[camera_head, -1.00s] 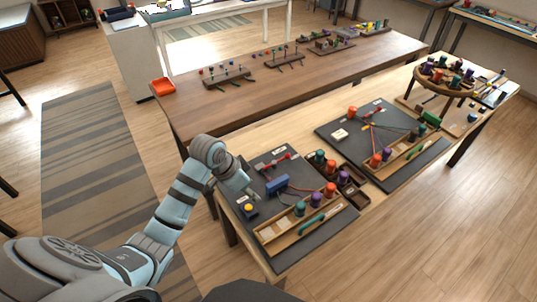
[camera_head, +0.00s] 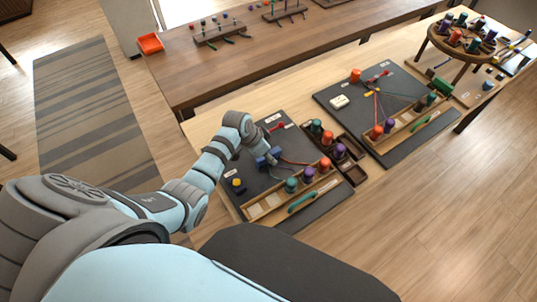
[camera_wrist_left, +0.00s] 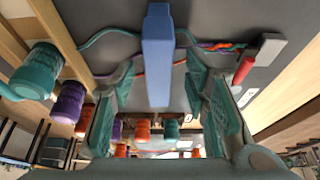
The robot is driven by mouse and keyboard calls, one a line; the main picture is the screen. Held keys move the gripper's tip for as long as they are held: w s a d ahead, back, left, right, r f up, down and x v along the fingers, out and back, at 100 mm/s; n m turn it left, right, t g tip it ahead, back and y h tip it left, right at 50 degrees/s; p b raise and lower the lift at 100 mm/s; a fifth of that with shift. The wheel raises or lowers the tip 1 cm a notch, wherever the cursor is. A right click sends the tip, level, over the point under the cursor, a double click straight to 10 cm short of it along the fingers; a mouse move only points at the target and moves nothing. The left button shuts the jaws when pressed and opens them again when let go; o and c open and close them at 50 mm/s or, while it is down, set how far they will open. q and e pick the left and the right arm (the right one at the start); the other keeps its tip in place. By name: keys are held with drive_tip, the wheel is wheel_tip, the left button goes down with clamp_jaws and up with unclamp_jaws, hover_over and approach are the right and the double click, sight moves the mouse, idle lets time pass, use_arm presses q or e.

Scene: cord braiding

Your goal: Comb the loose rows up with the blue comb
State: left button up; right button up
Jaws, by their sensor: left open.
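The blue comb (camera_head: 263,162) lies on the dark left mat (camera_head: 240,205); in the left wrist view it is a long blue bar (camera_wrist_left: 157,50). My left gripper (camera_head: 271,156) is over the comb; in the left wrist view its open fingers (camera_wrist_left: 160,70) stand on either side of the bar, with gaps showing. Teal, purple and orange cords (camera_wrist_left: 180,42) pass beyond the comb and twist together near a red-handled clamp (camera_wrist_left: 245,68). That clamp also shows in the head view (camera_head: 277,126). Their rows are too small to judge. My right gripper is not in view.
A wooden rack (camera_head: 250,212) with bobbins and a teal tool (camera_head: 302,202) lies along the mat's front. Dark trays (camera_head: 352,172) with bobbins stand to its right. A second mat (camera_head: 390,157) holds another cord set. A yellow button (camera_head: 237,183) is at left.

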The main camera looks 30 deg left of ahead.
use_arm(q)
drive_tip(key=shift+x, duration=1.05)
drive_tip(key=shift+s, duration=0.25)
drive_tip(key=shift+c, duration=0.2)
drive_tip(key=shift+w, duration=0.1)
clamp_jaws()
